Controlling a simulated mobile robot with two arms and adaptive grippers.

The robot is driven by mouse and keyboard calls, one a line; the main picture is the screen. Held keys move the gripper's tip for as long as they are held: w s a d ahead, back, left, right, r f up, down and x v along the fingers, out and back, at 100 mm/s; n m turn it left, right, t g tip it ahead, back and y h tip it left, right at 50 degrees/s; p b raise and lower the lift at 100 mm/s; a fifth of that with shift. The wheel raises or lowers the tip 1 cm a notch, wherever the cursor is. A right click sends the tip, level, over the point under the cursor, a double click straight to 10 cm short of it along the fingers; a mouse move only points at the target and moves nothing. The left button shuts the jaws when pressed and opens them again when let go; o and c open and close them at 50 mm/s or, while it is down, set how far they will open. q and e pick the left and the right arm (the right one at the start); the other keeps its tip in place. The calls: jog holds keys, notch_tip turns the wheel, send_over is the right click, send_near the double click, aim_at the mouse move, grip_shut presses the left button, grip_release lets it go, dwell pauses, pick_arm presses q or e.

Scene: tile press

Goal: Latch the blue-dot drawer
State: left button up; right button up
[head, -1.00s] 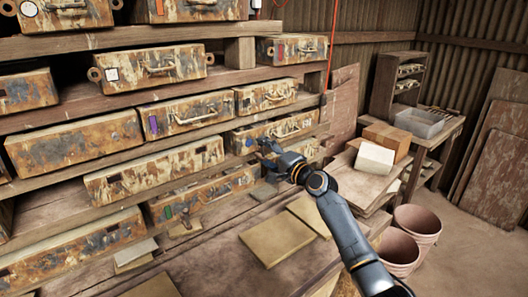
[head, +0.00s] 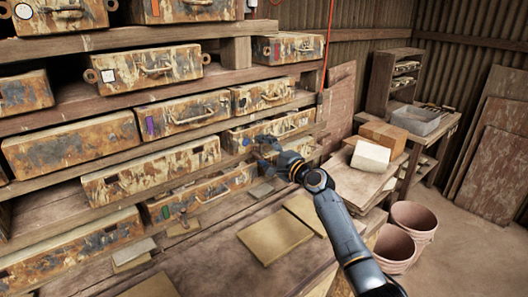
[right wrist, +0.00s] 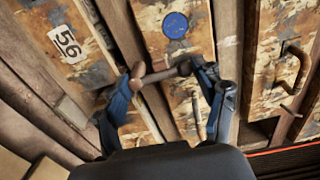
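The blue-dot drawer (head: 284,125) is a rusty, paint-flaked box on the shelf at centre right. Its round blue dot (right wrist: 175,25) shows clearly in the right wrist view. My right gripper (head: 262,147) is at the drawer's front, near its dot end, and hides part of the face. In the right wrist view its two blue fingers (right wrist: 164,68) stand apart. A short brown-grey bar (right wrist: 160,74) lies crosswise between the fingertips; I cannot tell if they press on it. A pale handle (right wrist: 197,115) shows edge-on below it. My left gripper is out of view.
A drawer marked 56 (right wrist: 67,45) is beside it in the right wrist view. Other rusty drawers fill the shelves. Flat tan boards (head: 274,236) lie on the bench below.

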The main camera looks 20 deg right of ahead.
jog(key=shift+o, duration=0.9)
jog(key=shift+f, duration=0.3)
jog(key=shift+d+r, duration=0.1)
jog(key=shift+d, duration=0.05)
jog(key=v, duration=1.2)
